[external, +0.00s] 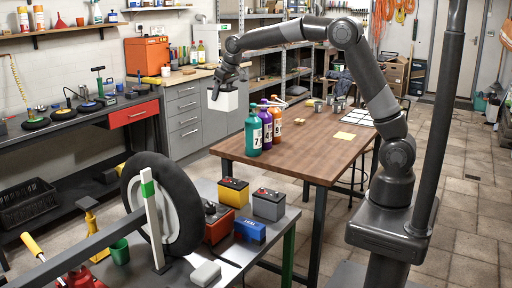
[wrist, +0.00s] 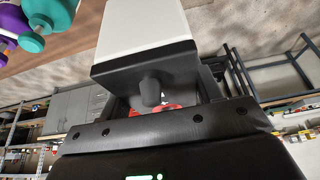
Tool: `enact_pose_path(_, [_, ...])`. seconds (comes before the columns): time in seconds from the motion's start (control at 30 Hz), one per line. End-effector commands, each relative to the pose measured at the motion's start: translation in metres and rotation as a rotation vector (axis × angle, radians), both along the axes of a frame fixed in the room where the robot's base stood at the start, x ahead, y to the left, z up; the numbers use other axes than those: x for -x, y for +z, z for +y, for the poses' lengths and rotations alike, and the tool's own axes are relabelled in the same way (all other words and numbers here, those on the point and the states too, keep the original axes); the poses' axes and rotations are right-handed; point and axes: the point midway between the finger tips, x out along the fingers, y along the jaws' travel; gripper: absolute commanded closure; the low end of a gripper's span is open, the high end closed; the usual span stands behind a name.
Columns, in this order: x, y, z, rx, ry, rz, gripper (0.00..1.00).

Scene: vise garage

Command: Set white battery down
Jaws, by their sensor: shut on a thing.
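The white battery (external: 222,101) hangs in the air near the far left corner of the wooden table, left of the bottles and higher than them. It looks roughly upright. My gripper (external: 224,86) is above it and shut on its dark top. In the wrist view the battery (wrist: 142,30) shows its white body and black top close to the camera. The fingertips there are mostly hidden behind the gripper body.
Green, purple and orange numbered bottles (external: 254,132) stand on the wooden table (external: 305,150) near its left edge. A yellow note (external: 345,135) lies farther right. A front bench holds a wheel (external: 180,205), a yellow battery (external: 233,192) and a grey battery (external: 269,205).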

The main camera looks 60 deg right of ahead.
Motion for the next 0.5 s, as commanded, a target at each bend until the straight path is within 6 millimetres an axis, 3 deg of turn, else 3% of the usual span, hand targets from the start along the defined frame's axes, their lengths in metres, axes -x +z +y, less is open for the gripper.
enact_pose_path(0.07, [-0.001, 0.018, 0.000, -0.001, 0.000, -0.007, 0.99])
enact_pose_path(0.33, [-0.001, 0.047, 0.000, -0.001, 0.000, -0.006, 0.99])
enact_pose_path(0.5, [0.007, 0.048, -0.022, 0.000, -0.031, -0.005, 0.99])
